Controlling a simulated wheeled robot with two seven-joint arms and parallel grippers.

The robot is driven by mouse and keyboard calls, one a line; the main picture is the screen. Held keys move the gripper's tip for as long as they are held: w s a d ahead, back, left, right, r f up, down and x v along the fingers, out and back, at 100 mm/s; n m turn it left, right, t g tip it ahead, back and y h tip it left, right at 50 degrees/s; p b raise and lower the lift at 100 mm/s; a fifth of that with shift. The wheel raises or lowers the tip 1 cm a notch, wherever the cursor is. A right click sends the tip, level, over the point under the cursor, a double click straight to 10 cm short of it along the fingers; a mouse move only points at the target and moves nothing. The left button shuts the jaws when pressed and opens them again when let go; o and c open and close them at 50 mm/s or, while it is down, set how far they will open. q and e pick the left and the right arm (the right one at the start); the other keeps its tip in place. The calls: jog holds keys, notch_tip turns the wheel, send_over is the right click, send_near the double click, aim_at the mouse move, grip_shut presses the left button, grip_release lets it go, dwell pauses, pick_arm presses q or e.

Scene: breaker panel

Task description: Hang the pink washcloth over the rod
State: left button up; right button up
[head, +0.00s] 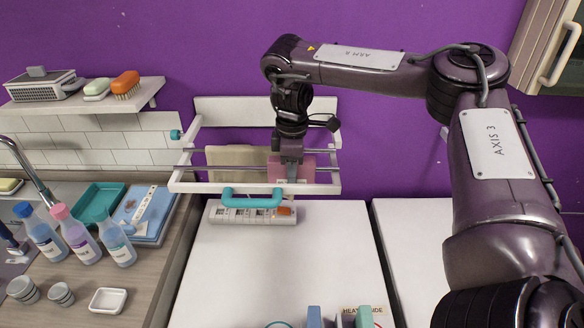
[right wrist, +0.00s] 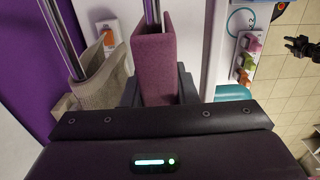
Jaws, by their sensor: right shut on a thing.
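The pink washcloth (head: 306,168) is at the wall rack, to the right of a beige cloth (head: 225,158). My right gripper (head: 290,178) is shut on it from above. In the right wrist view the folded washcloth (right wrist: 166,65) sits between my two fingers, and a metal rod (right wrist: 152,12) runs in line with its fold. The washcloth appears to straddle this rod; contact is hidden. The beige cloth (right wrist: 90,102) is on the other rod, to the left. A dark gripper-like shape (right wrist: 300,47), perhaps my left gripper, is far off at the right edge.
The white rack frame (head: 250,188) surrounds the rods, with a teal handle (head: 252,198) in front. A power strip (head: 250,214) lies below on a white top (head: 285,260). Bottles (head: 78,235) stand on the left counter. A shelf (head: 90,98) holds brushes above.

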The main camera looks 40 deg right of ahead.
jog(key=shift+f, duration=0.65)
jog(key=o, duration=1.1)
notch_tip(320, 180, up, 8)
jog(key=shift+f, duration=0.1)
